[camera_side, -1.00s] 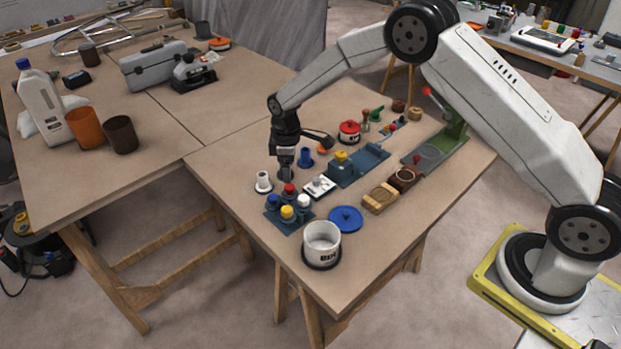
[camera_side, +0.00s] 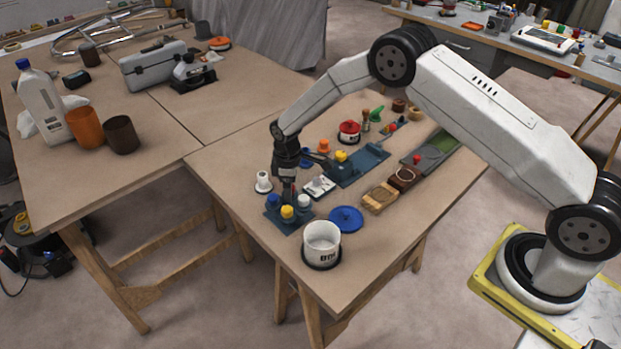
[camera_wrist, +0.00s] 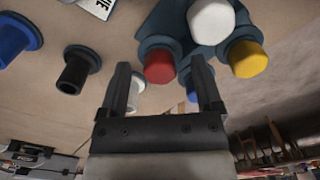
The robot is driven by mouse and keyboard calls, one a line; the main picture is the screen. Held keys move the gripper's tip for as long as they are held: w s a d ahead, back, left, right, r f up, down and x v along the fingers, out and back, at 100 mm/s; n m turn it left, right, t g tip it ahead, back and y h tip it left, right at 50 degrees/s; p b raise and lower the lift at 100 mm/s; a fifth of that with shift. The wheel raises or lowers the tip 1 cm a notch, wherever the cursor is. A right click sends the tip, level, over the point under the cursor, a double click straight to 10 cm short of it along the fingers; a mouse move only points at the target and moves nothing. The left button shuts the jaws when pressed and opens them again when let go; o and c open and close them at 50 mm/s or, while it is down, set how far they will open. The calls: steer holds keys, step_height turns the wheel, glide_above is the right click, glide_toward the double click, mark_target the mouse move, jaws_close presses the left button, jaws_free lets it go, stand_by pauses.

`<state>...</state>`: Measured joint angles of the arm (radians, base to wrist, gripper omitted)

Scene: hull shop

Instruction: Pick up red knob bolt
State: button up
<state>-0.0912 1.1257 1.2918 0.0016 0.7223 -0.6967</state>
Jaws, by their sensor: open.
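The red knob bolt (camera_wrist: 160,66) stands in a dark blue holder plate (camera_wrist: 151,30) in the wrist view, ahead of and between my open fingertips. My gripper (camera_wrist: 161,80) is open and empty, with its right finger close to the red knob. In the side view my gripper (camera_side: 287,180) points down over the holder and mostly hides the red knob. In the wrist view a white knob (camera_wrist: 212,20) and a yellow knob (camera_wrist: 247,59) stand beside the red one. A blue knob (camera_side: 273,201) also stands in the holder in the side view.
A white knob piece (camera_side: 263,180) stands left of my gripper. A white pot (camera_side: 322,242) and a blue lid (camera_side: 346,219) are near the table's front edge. A small white-topped block (camera_side: 319,187) lies just right of my gripper. Bare tabletop (camera_side: 235,160) lies to the left.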

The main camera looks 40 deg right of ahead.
steer(key=shift+f, duration=0.1)
stand_by(0.4)
jaws_close()
step_height(320, 180, up, 10)
stand_by(0.9)
steer(key=shift+s, duration=0.15)
stand_by(0.4)
